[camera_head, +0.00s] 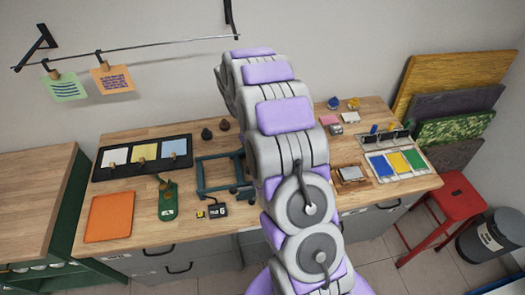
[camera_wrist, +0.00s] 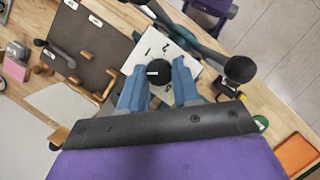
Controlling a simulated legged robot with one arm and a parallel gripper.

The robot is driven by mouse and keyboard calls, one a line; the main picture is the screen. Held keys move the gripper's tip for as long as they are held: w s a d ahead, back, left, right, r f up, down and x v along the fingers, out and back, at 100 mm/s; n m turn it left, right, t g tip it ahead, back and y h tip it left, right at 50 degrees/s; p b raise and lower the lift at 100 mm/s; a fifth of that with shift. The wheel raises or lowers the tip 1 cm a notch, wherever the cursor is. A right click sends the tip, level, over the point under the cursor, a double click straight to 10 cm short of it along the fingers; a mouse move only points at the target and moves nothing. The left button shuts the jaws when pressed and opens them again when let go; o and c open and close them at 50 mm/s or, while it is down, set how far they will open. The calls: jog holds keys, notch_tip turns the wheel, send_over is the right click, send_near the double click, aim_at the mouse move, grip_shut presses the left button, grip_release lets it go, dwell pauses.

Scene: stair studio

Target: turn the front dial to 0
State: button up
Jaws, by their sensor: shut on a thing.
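The dial (camera_wrist: 160,69) is a round black knob with a small white mark on its left side in the wrist view. It sits on a white plate (camera_wrist: 150,43) with dark printed marks, which are too small to read surely. My gripper (camera_wrist: 158,77) has its two blue fingers on either side of the knob and is shut on it. The fingers cover parts of the plate to the left and right. In the head view my arm hides the dial and my gripper.
A dark lever with a round black end (camera_wrist: 239,69) stands close right of the plate. A dark board (camera_wrist: 88,48) with wooden pegs lies to the left. On the wooden bench (camera_head: 140,185) are an orange sheet (camera_head: 109,217), a teal frame (camera_head: 222,188) and a tray of coloured cards (camera_head: 143,152).

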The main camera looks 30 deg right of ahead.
jog(key=o, duration=1)
jog(key=shift+d, duration=0.1)
jog(key=shift+o, duration=0.2)
jog(key=v, duration=1.7)
jog(key=shift+r, duration=0.1)
